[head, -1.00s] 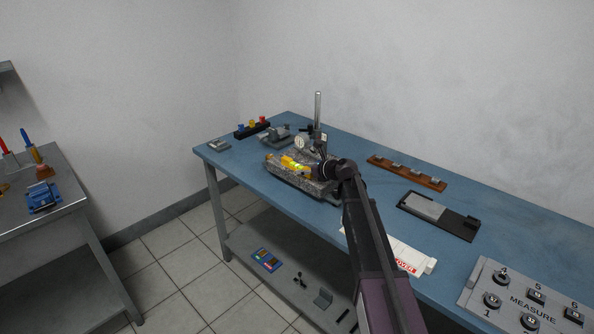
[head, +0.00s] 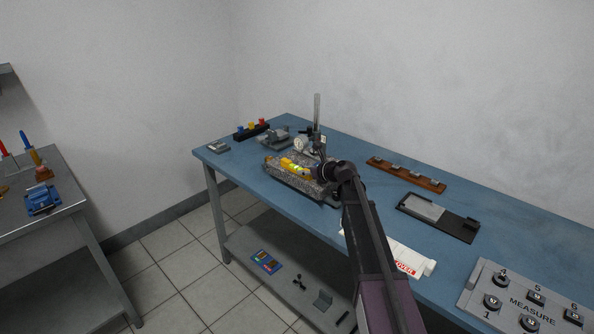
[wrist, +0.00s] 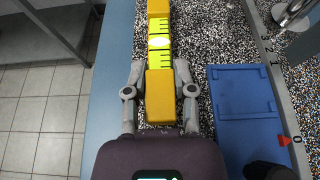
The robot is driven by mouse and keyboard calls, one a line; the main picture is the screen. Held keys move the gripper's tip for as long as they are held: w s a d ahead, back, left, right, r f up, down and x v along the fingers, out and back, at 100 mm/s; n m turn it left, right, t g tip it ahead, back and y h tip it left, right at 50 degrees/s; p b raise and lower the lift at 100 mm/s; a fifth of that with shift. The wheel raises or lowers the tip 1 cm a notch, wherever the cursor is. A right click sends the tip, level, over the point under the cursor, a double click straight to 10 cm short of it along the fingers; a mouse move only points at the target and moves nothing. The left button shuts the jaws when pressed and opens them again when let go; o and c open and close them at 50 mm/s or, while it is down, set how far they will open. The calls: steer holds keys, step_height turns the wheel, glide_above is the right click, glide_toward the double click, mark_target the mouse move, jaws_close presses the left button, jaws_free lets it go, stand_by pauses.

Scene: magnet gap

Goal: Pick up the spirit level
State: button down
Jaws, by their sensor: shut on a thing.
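The spirit level (wrist: 159,42) is a long bar with yellow ends and a bright yellow-green middle with black marks and a pale vial. In the wrist view my gripper (wrist: 159,74) is shut across its near yellow end, one finger on each side. The far end runs out of the top of that view. In the head view the level (head: 296,167) shows at the speckled granite block (head: 290,182), partly hidden by my gripper. I cannot tell whether it touches the block.
A dial gauge (head: 300,144) on a tall post (head: 317,112) stands just behind the level. A blue plate (wrist: 242,92) lies right of the gripper in the wrist view. A wooden rack (head: 405,173) and a dark tray (head: 455,224) lie farther right on the blue bench.

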steer(key=shift+r, duration=0.15)
step_height(320, 180, up, 4)
steer(key=p, duration=0.3)
steer(key=shift+f+p, duration=0.25)
steer(key=shift+p, duration=0.15)
steer(key=s+d+r+p, duration=0.1)
steer(key=s+d, duration=0.1)
steer(key=s, duration=1.3)
steer(key=shift+s, duration=0.4)
steer(key=shift+r, duration=0.1)
steer(key=shift+r, duration=0.1)
